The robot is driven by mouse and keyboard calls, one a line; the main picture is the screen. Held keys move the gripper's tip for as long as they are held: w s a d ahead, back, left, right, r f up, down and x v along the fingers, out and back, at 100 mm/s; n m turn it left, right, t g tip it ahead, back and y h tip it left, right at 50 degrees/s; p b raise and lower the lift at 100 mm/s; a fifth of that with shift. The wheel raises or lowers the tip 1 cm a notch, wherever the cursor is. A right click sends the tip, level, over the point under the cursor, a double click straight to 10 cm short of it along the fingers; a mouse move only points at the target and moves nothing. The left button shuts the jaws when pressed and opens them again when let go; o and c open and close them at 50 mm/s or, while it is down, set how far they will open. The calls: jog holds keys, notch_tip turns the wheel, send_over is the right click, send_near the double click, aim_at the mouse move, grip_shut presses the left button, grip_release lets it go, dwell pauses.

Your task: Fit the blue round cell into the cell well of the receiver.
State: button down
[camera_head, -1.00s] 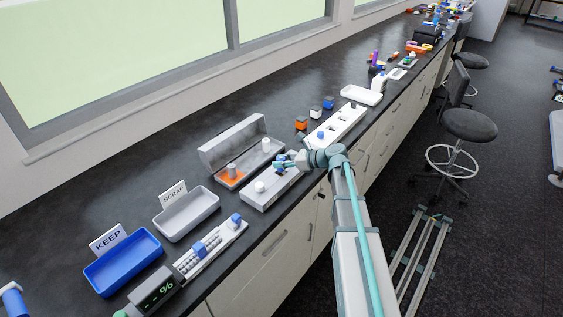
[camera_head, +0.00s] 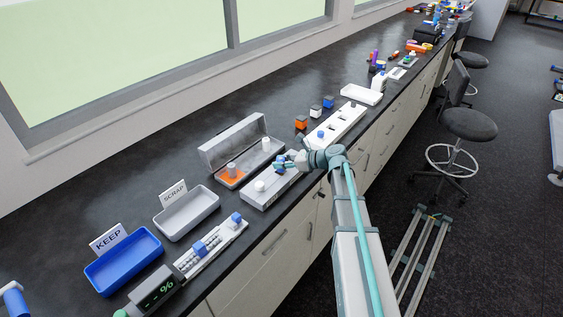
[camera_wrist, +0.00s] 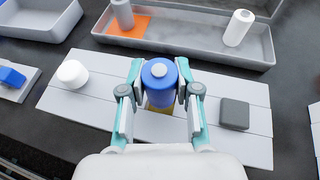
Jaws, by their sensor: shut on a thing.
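The blue round cell (camera_wrist: 159,82) is upright between the fingers of my gripper (camera_wrist: 160,90) in the wrist view, with a pale round tip on top. My gripper is shut on it, one finger on each side. The cell is over the middle of the light grey receiver (camera_wrist: 250,145). A yellow patch shows just under the cell; the cell well itself is mostly hidden, and I cannot tell whether the cell's lower end is inside it. In the head view my gripper (camera_head: 282,167) is at the receiver (camera_head: 255,196), where the cell is too small to judge.
On the receiver are a white round knob (camera_wrist: 72,73) and a dark grey square (camera_wrist: 234,113). Behind it is an open grey case (camera_wrist: 190,45) with an orange patch and pale cylinders. A grey scrap tray (camera_head: 190,222) and a blue keep tray (camera_head: 122,265) stand to the left.

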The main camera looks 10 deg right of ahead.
jog(key=shift+f+b, duration=0.5)
jog(key=shift+f, duration=0.95)
jog(key=c, duration=0.7)
grip_release()
jog(key=shift+c, duration=0.2)
jog(key=shift+d, duration=0.1)
jog(key=v, duration=1.1)
jog(key=shift+s+d+r, duration=0.2)
jog(key=shift+s+d, duration=0.05)
jog(key=shift+s, duration=0.05)
